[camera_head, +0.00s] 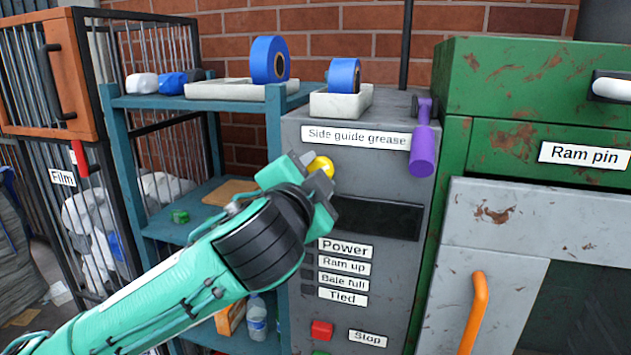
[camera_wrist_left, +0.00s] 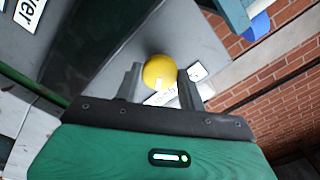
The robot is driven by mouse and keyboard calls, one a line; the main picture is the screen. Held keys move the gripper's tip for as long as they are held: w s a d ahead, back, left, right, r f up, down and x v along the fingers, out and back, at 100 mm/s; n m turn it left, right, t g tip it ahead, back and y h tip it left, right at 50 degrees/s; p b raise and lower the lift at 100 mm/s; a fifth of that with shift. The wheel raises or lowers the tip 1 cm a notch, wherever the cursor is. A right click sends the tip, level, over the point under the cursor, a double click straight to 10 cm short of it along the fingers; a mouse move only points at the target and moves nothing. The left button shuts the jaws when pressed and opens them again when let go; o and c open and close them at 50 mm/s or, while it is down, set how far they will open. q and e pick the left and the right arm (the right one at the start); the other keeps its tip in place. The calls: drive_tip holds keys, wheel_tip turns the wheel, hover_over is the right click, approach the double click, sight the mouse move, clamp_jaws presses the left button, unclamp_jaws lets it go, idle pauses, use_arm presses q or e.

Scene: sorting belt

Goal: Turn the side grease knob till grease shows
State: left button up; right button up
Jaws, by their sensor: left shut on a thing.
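The yellow grease knob (camera_head: 321,166) sits on the grey panel (camera_head: 395,275), below the "Side guide grease" label (camera_head: 356,136). My left gripper (camera_head: 316,172) reaches in from the left and is shut on the knob, with a finger on either side. In the left wrist view the knob (camera_wrist_left: 160,72) shows round and yellow between the two fingers (camera_wrist_left: 160,88). The gripper hides part of the knob and the panel around it. I see no grease near the knob. My right gripper is in neither view.
A purple-handled lever (camera_head: 424,140) hangs at the panel's upper right. A dark slot (camera_head: 378,219), several labels and a red stop button (camera_head: 321,330) are below. A blue shelf (camera_head: 190,225) stands left; a green machine (camera_head: 500,90) with an orange handle (camera_head: 475,312) stands right.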

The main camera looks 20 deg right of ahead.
use_arm(q)
drive_tip(key=shift+m+b, duration=0.75)
drive_tip(key=shift+m, duration=2.85)
drive_tip(key=o, duration=1)
drive_tip(key=shift+s, duration=0.1)
